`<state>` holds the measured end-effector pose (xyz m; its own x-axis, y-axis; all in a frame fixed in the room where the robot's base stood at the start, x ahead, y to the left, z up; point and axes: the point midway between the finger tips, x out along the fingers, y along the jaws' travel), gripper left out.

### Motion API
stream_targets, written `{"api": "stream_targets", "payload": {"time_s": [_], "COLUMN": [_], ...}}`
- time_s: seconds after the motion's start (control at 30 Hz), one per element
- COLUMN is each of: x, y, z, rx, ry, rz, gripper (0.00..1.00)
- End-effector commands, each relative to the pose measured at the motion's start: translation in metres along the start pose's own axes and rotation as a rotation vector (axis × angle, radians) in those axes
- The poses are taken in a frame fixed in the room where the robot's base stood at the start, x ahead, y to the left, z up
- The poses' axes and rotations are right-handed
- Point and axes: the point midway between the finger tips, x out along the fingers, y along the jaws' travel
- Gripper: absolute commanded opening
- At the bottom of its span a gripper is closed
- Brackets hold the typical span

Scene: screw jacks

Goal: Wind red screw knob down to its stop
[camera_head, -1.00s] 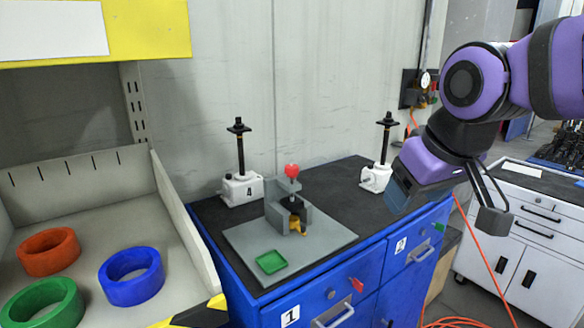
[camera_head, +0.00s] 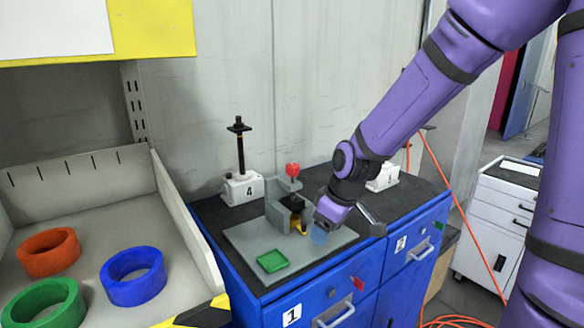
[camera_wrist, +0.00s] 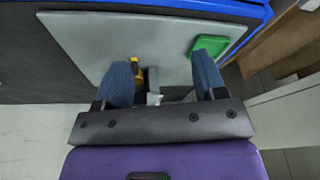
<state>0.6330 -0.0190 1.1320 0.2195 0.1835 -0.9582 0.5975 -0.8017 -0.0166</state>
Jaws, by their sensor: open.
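The red screw knob (camera_head: 292,170) tops a short screw on a grey fixture (camera_head: 279,204), which stands on a grey plate (camera_head: 338,238) on the blue cabinet. A dark block with a yellow part (camera_head: 302,226) sits low in the fixture. My gripper (camera_head: 322,232) is just right of the fixture, lower than the knob and apart from it. In the wrist view my gripper (camera_wrist: 165,82) is open, its two blue fingers spread with nothing held. The yellow part (camera_wrist: 136,68) shows between them. The red knob is not visible in the wrist view.
A green tray (camera_head: 272,261) lies on the plate's front. White screw jacks stand behind, one at left (camera_head: 241,188) and one at right (camera_head: 384,178), partly hidden by my arm. A bin with coloured rings (camera_head: 133,276) is at left.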

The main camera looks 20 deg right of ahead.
Motion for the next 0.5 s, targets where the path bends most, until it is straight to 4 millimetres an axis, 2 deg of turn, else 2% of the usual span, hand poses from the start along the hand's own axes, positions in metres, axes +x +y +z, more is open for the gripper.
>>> {"api": "stream_targets", "payload": {"time_s": [0.1, 0.27, 0.37, 0.5], "x": [0.012, 0.014, 0.007, -0.016], "y": [0.006, 0.013, 0.021, 0.038], "z": [-0.012, -0.032, -0.045, -0.064], "rx": [-0.029, -0.067, -0.083, -0.097], "ry": [0.081, 0.225, 0.331, 0.499], "rz": [-0.068, -0.13, -0.153, -0.16], "gripper": [0.64, 0.64, 0.64, 0.64]}}
